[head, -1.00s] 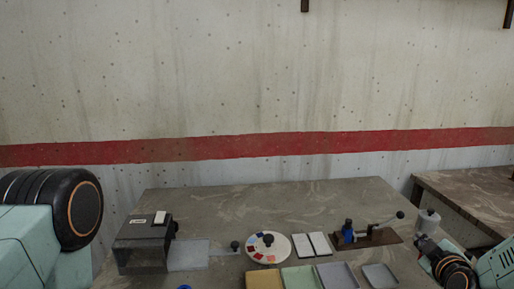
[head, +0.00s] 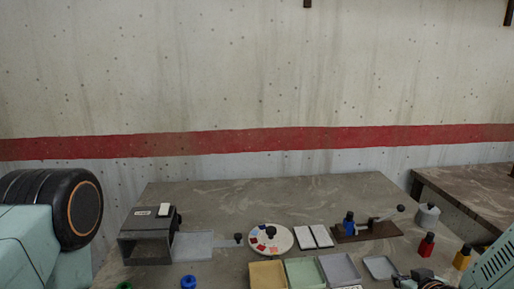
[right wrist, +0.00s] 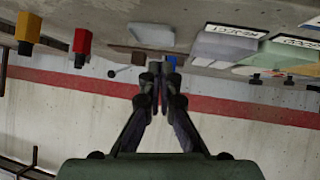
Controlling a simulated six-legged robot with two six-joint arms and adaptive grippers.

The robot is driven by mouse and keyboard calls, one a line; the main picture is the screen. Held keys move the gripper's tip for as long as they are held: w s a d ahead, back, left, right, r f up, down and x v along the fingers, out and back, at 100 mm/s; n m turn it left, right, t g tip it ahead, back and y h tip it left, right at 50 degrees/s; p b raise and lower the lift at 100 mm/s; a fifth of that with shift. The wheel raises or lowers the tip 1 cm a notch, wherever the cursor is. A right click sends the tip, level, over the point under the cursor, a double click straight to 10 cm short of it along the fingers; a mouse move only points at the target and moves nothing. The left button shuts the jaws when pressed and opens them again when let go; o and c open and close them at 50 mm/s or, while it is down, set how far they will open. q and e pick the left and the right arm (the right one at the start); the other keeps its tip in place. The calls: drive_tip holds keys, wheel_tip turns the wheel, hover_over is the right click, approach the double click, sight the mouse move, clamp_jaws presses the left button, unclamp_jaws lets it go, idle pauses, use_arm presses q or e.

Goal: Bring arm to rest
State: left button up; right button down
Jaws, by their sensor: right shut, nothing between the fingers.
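The fingertips overlap the table items in that picture; I cannot tell the gap, but no contact shows. Part of my left arm is at the left edge of the head view; its gripper does not show.
The table (head: 300,197) holds a dark box (head: 150,240), a round colour-patched disc (head: 284,244), a lever device (head: 385,230), coloured trays (head: 303,275), a red bottle (head: 426,246) and a yellow bottle (head: 463,258). The table's back area is clear. A brown bench (head: 465,200) stands right.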

drive_tip(key=s+a+f+g+b, duration=0.3)
drive_tip(key=s+a+f, duration=0.1)
drive_tip(key=s+f, duration=0.5)
drive_tip(key=s+a+f+g+y+b, duration=0.1)
drive_tip(key=s+a+f+g+b, duration=0.3)
drive_tip(key=s+f, duration=0.4)
drive_tip(key=s+a+f+g+b, duration=0.3)
drive_tip(key=s+f, duration=0.6)
drive_tip(key=s, duration=0.8)
drive_tip(key=shift+a+f+m+g+y+b, duration=0.4)
drive_tip(key=shift+a+b, duration=0.15)
drive_tip(key=shift+a, duration=0.25)
drive_tip(key=shift+s+r, duration=0.1)
